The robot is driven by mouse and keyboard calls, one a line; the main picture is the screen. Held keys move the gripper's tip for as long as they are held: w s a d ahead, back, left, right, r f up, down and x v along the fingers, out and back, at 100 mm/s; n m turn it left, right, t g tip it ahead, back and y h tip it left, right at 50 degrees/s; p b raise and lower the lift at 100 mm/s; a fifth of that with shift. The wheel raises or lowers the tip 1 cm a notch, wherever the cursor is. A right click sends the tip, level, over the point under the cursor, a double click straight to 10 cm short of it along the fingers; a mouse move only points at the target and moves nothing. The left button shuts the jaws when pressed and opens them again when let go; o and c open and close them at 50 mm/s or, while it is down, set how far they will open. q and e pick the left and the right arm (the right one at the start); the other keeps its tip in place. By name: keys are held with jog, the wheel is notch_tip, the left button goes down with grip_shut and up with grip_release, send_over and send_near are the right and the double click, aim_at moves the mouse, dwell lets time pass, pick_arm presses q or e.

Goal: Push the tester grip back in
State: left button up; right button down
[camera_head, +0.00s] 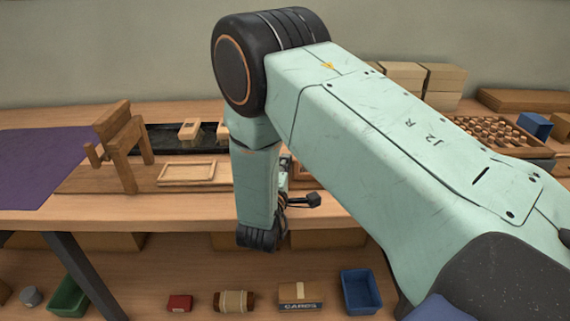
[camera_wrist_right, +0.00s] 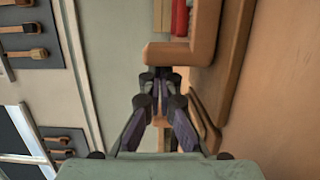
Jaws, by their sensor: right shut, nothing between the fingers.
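My right gripper (camera_wrist_right: 158,78) is shut and empty in the wrist view. Its fingertips are close to the lower end of a wooden L-shaped piece (camera_wrist_right: 203,47); I cannot tell whether they touch it. A red part (camera_wrist_right: 180,18) shows beside that piece. I cannot tell for certain which part is the tester grip. In the head view my right forearm hangs down over the bench and hides most of the gripper and the work in front of it. A wooden stand (camera_head: 125,150) with a crossbar and a side peg is left of my arm. My left gripper is out of view.
A shallow wooden tray (camera_head: 187,174) lies between the stand and my arm. A purple mat (camera_head: 38,165) covers the bench's left end. A compartment tray (camera_head: 500,135) and a blue box (camera_head: 535,125) are at right. Bins and boxes fill the lower shelf (camera_head: 140,285).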

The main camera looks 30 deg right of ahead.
jog(key=shift+a+r, duration=0.1)
jog(key=shift+a, duration=0.1)
jog(key=shift+s+d+p, duration=0.55)
jog(key=shift+d+p, duration=0.1)
jog(key=shift+d, duration=0.2)
